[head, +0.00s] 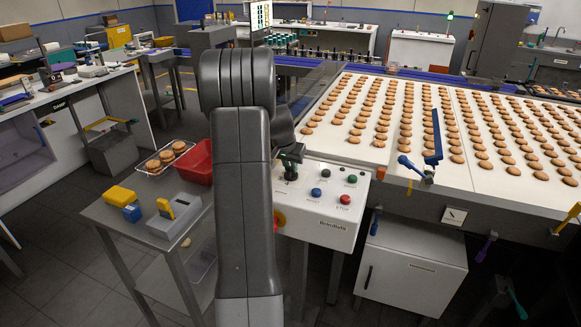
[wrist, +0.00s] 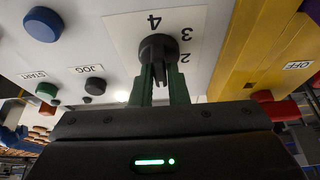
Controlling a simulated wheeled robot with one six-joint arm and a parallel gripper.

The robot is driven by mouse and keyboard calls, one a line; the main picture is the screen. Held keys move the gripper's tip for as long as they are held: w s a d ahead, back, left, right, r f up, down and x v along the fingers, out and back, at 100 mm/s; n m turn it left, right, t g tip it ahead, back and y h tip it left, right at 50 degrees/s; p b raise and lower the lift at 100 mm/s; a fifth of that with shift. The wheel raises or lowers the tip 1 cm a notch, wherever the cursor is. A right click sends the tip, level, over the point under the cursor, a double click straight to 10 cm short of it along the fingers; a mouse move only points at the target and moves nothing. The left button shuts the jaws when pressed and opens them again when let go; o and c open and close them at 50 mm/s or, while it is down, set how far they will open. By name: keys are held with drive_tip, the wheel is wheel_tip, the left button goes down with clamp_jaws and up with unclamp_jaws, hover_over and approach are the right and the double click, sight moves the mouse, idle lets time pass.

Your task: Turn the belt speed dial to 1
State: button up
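The belt speed dial (wrist: 158,47) is a round black knob on a white plate of the control panel (head: 340,232). In the wrist view the numerals 4, 3 and 2 show around its upper and right side. The 1 is hidden, and which number the dial points to cannot be told. My gripper (wrist: 161,72) has its two green fingers on either side of the knob's grip bar, and they look closed on it. In the head view my gripper (head: 291,160) is at the panel's upper left, its dark wrist and arm covering part of the panel.
Around the dial are a green button (head: 325,179), a blue button (head: 316,192) and a red stop button (head: 345,199). A yellow panel (wrist: 255,45) marked OFF lies beside it. A red bin (head: 197,161) stands at left; a biscuit belt (head: 352,150) lies behind right.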

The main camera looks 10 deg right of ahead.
drive_tip(key=o, duration=0.3)
drive_tip(key=shift+o, duration=0.2)
drive_tip(key=shift+r, duration=0.1)
drive_tip(key=b+v, duration=0.1)
drive_tip(key=v, duration=1.2)
drive_tip(key=shift+s+r+b, duration=0.2)
drive_tip(key=shift+r+b, duration=0.1)
drive_tip(key=shift+b, duration=0.05)
drive_tip(key=p+x, duration=0.1)
drive_tip(key=x, duration=1.2)
drive_tip(key=shift+w+f+p, duration=0.15)
drive_tip(key=shift+f+p, duration=0.2)
drive_tip(key=shift+p, duration=0.05)
drive_tip(key=shift+w+p, duration=0.1)
drive_tip(key=shift+p, duration=0.2)
drive_tip(key=shift+n, duration=0.4)
